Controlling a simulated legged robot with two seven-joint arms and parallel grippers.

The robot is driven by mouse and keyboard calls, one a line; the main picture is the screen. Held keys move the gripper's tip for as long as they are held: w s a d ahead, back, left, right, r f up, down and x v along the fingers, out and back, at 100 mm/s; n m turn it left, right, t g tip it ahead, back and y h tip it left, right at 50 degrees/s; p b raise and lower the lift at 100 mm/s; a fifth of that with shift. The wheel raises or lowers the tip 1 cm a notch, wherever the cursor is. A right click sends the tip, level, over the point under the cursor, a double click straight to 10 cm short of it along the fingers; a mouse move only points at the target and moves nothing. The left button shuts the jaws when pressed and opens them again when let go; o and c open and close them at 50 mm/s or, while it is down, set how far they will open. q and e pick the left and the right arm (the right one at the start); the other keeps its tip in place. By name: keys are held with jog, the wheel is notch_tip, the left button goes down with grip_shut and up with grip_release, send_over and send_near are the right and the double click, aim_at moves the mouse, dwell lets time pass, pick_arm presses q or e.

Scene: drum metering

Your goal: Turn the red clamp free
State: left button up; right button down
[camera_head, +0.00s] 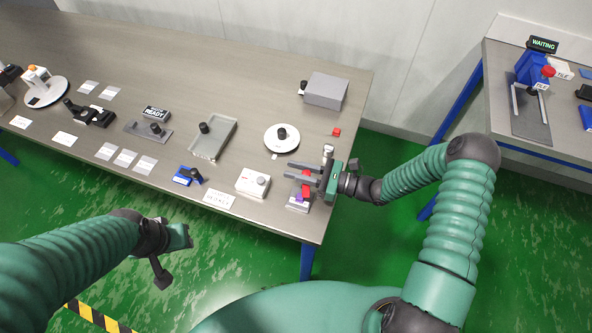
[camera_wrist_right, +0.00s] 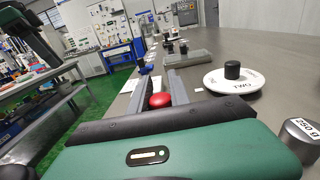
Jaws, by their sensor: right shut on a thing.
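The red clamp (camera_head: 305,191) is at the front right of the long table, on a small grey and purple fixture (camera_head: 297,206). My right gripper (camera_head: 288,172) reaches over it from the right and partly hides it. In the right wrist view a rounded red part (camera_wrist_right: 160,100) lies between the two grey fingers (camera_wrist_right: 162,88), and the gripper is shut on it. The clamp's lower part is hidden there by the gripper body. My left gripper (camera_head: 172,262) hangs in front of the table, away from the objects; its finger opening is unclear.
A white disc with a black knob (camera_head: 282,138) stands behind the right gripper. A metal weight (camera_wrist_right: 302,136) is close to its right side in the wrist view.

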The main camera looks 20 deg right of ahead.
jog(key=shift+s+f+n+g+y+b, duration=0.15)
jog(key=shift+n+g+y+b, duration=0.2)
jog(key=shift+n+g, duration=0.2)
jog(key=shift+f+n+g+y+b, duration=0.15)
jog(key=shift+n+g+y+b, duration=0.1)
jog(key=shift+n+g+b, duration=0.3)
jog(key=n+g+b, duration=0.2)
jog(key=g, duration=0.2)
jog(key=s+n+g+b, duration=0.1)
jog(key=n+g+b, duration=0.2)
jog(key=g, duration=0.1)
jog(key=s+n+g+b, duration=0.1)
jog(key=n+g+b, duration=0.1)
jog(key=g+b, duration=0.1)
jog(key=shift+a+n+g+y, duration=0.1)
jog(key=shift+n+g+y, duration=0.2)
jog(key=shift+g, duration=0.5)
jog(key=n+g+b, duration=0.1)
jog(key=n+g+h+b, duration=0.1)
jog(key=g, duration=0.1)
jog(key=shift+s+r+h, duration=0.15)
jog(key=shift+s+h, duration=0.15)
jog(key=shift+s, duration=0.05)
jog(key=shift+s+r+n+g+h+b, duration=0.15)
jog(key=shift+n+g+h+b, duration=0.15)
jog(key=shift+n+g+b, duration=0.25)
jog(key=shift+d, duration=0.2)
jog(key=shift+r, duration=0.1)
